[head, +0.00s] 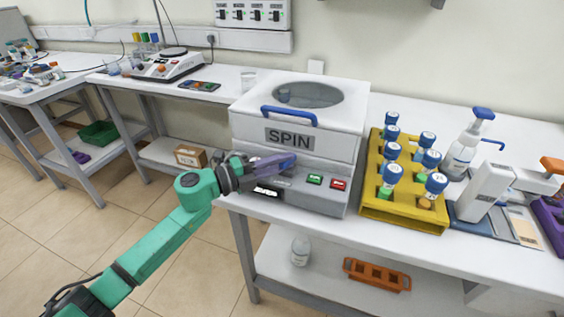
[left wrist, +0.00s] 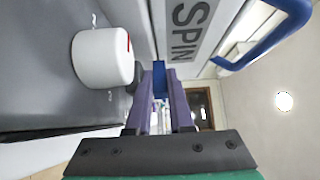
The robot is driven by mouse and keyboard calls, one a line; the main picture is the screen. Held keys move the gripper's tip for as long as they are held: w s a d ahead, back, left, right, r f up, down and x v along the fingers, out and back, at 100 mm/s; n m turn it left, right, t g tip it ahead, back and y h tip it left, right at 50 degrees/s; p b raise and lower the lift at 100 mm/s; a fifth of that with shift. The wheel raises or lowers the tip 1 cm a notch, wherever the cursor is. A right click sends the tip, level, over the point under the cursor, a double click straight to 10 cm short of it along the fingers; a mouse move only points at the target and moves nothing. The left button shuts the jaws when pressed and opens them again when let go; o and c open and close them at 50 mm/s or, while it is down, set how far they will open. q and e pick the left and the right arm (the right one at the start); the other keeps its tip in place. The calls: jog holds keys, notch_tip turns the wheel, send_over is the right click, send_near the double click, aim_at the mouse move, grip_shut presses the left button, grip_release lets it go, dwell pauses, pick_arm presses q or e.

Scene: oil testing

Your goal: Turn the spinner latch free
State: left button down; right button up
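The spinner is a white box labelled SPIN (head: 290,138) with a round window and a blue lid handle (head: 289,115). The lid looks down. My left gripper (head: 292,162), with purple fingers, reaches in from the left at the seam under the lid. In the left wrist view the spinner latch (left wrist: 158,68), a small blue piece, sits between the fingertips (left wrist: 161,80) and fills the gap, so the gripper looks shut on it. In the head view the fingers hide the latch. My right gripper is not in view.
A white knob (left wrist: 103,57) with a red mark stands close to the fingers. Green (head: 315,179) and red (head: 338,184) buttons are on the spinner's front. A yellow rack (head: 405,212) with several blue-capped bottles stands right of the spinner. An orange rack (head: 376,274) lies on the lower shelf.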

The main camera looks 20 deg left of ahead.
pick_arm(q)
jog(key=n+t+y+p, duration=0.3)
jog(key=p, duration=0.1)
jog(key=shift+s+d+r+y, duration=0.25)
jog(key=shift+r+y, duration=0.05)
jog(key=shift+f+n+t+y+p, duration=0.2)
jog(key=shift+n+t+y+p, duration=0.35)
jog(key=shift+y, duration=0.45)
jog(key=shift+f+n, duration=0.15)
jog(key=shift+n, duration=0.1)
jog(key=c, duration=0.8)
grip_release()
